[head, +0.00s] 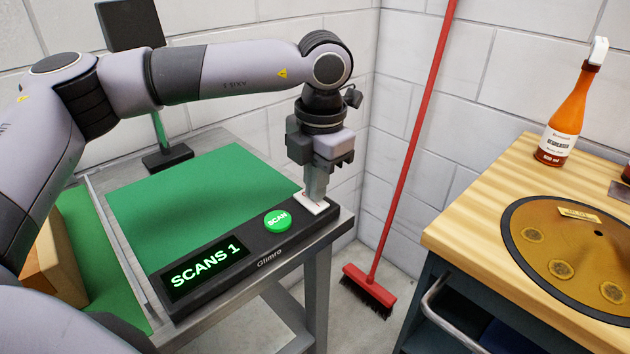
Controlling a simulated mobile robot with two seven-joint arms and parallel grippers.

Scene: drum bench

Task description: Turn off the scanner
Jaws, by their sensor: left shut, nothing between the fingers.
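The scanner (290,240) lies on a metal stand, with a green bed and a black front panel. Its display (207,268) is lit and reads "SCANS 1". A round green SCAN button (278,220) sits right of the display. At the panel's right end is a small white switch plate (316,206). My left gripper (313,198) points straight down with its fingers shut and empty, at the white plate. The fingertips hide part of the plate; I cannot tell whether they touch it. My right gripper is not in view.
A wooden-topped cart (477,232) stands at the right with an orange bottle (567,120) and a round dark disc (525,208) on it. A red broom (410,150) leans in the corner. A wooden block (55,262) lies left of the scanner.

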